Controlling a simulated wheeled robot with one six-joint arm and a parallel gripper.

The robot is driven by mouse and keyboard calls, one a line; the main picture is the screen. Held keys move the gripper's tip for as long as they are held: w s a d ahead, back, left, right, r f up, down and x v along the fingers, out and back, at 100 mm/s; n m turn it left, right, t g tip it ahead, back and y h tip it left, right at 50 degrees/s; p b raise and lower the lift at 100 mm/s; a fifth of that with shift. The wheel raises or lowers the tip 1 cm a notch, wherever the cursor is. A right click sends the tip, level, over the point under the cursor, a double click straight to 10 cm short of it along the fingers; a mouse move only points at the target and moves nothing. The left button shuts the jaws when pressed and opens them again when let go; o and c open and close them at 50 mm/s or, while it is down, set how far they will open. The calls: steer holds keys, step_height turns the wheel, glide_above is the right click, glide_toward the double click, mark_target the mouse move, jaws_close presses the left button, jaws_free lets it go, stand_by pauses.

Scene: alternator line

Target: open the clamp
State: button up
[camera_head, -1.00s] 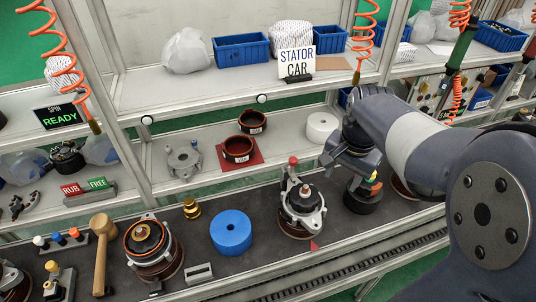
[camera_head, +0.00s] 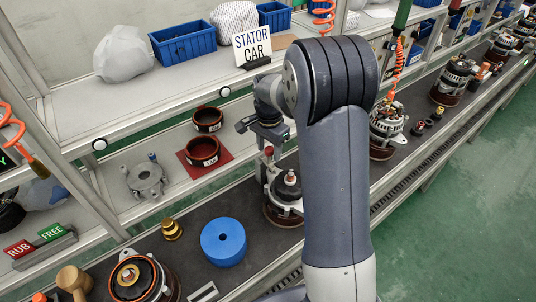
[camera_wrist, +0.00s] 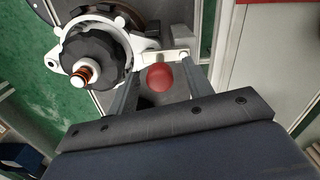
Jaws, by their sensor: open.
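The clamp shows as a red ball knob (camera_wrist: 160,77) on a lever beside a pale metal arm (camera_wrist: 160,57) in the wrist view. The knob also shows in the head view (camera_head: 268,151), next to an alternator housing (camera_head: 285,190) on the bench. In the wrist view, the housing's black rotor and copper-coloured shaft (camera_wrist: 84,75) lie left of the knob. My gripper (camera_wrist: 158,62) is open, with one finger on each side of the knob and visible gaps between. In the head view my arm hides much of the housing and part of the gripper.
A blue disc (camera_head: 223,242) and a brass piece (camera_head: 172,229) sit on the bench to the left. More alternators stand along the bench to the right.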

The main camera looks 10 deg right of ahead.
mark_target(269, 156)
steer(key=shift+f, duration=1.85)
steer(key=shift+c, duration=0.6)
steer(key=c, duration=0.9)
